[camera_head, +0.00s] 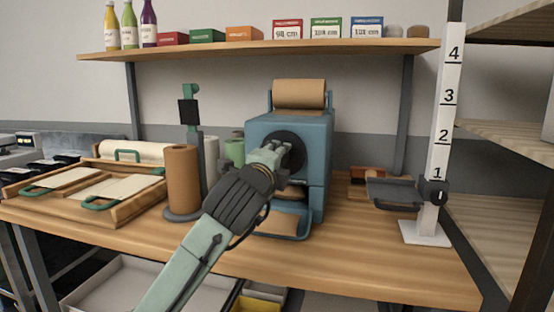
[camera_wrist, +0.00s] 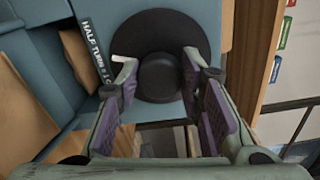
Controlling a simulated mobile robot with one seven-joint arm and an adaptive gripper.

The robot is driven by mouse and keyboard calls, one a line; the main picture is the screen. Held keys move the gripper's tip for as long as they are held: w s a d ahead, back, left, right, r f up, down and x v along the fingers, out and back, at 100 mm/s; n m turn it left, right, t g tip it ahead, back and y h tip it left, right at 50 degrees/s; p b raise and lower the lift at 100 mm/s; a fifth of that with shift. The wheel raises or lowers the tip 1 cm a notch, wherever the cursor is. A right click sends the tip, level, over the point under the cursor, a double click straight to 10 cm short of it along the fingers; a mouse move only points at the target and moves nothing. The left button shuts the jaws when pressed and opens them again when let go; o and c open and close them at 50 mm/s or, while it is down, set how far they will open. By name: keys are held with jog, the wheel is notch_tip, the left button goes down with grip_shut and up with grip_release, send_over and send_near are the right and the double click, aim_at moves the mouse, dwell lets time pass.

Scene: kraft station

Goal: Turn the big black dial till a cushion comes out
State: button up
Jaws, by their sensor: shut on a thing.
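The big black dial (camera_head: 290,143) is on the front of a blue machine (camera_head: 317,160) that carries a brown paper roll (camera_head: 299,94) on top. In the wrist view the dial (camera_wrist: 160,25) is a round black disc with a raised centre knob (camera_wrist: 160,77). A white mark shows at its left edge. My gripper (camera_head: 277,150) reaches the dial from the lower left and hides part of it. In the wrist view its two fingers (camera_wrist: 158,70) are shut on the knob, one on each side. Brown paper (camera_head: 282,222) lies in the blue tray (camera_head: 303,236) below the dial.
A brown roll on a stand (camera_head: 183,180) is left of my arm. Wooden frames with green handles (camera_head: 85,187) lie farther left. A numbered white post with a grey plate (camera_head: 395,194) stands at right. A shelf (camera_head: 260,49) holds bottles and boxes. The front right tabletop is clear.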

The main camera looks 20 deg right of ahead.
jog(key=o, duration=1.2)
jog(key=shift+c, duration=0.2)
jog(key=v, duration=1.2)
